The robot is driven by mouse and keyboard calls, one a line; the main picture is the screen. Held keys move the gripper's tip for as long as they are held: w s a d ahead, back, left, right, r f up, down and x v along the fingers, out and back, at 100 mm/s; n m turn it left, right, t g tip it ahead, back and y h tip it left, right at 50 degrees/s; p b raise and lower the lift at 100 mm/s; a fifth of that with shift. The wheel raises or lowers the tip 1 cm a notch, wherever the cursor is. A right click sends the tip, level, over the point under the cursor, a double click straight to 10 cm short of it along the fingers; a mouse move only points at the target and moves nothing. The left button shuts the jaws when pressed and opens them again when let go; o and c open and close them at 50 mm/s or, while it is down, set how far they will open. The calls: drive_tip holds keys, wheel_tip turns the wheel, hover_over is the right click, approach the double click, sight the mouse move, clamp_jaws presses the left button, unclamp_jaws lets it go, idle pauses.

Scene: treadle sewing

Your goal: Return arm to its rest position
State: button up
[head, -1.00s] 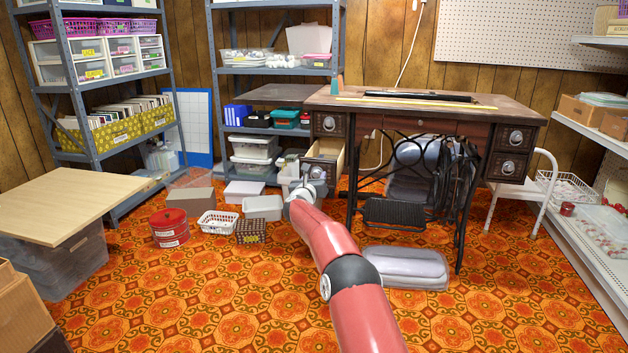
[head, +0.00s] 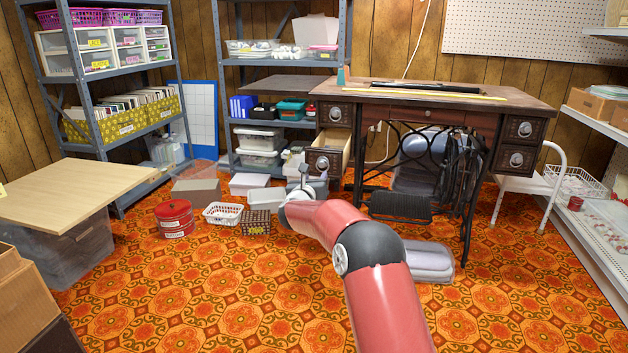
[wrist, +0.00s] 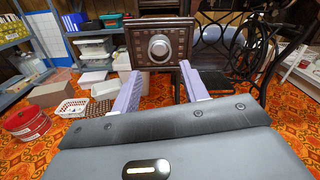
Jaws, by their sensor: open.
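My gripper (wrist: 160,88) is open and empty, its two pale purple fingers apart in the wrist view. In the head view it shows small at the end of my red arm (head: 312,212), in front of the sewing table's (head: 425,116) left side. A carved drawer front with a round knob (wrist: 159,47) is straight ahead of the fingers, with a gap between. In the head view that lower left drawer (head: 323,163) is pulled out, its pale wood side showing. The fingertips are too small to make out there.
Bins, a white basket (head: 222,214) and a red tin (head: 175,219) stand on the floor left of my gripper. A grey padded item (head: 430,262) lies partly behind my arm. A white step stool (head: 535,190) stands right.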

drive_tip(key=s+a+r+n+g+y, duration=0.1)
drive_tip(key=s+r+n+y, duration=0.3)
drive_tip(key=s+r+n, duration=0.45)
drive_tip(key=s+a+r+n+g+y, duration=0.15)
drive_tip(key=s+r+n+y, duration=0.3)
drive_tip(key=s+n, duration=0.6)
drive_tip(key=s+d+f+n+g+h, duration=0.1)
drive_tip(key=s+d+f+n+g, duration=0.4)
drive_tip(key=s, duration=0.9)
drive_tip(key=s+d+f+n+g+h, duration=0.1)
drive_tip(key=s+d+f+n, duration=0.25)
drive_tip(key=s+n, duration=0.65)
drive_tip(key=s+d+f+n+g+h, duration=0.1)
drive_tip(key=s+d+f+n+g, duration=0.25)
drive_tip(key=s, duration=1.35)
wheel_tip(320, 180, up, 13)
drive_tip(key=w+p, duration=0.1)
drive_tip(key=p, duration=1.2)
drive_tip(key=shift+a+f+p, duration=0.15)
drive_tip(key=shift+a+p, duration=0.1)
drive_tip(key=shift+p, duration=0.05)
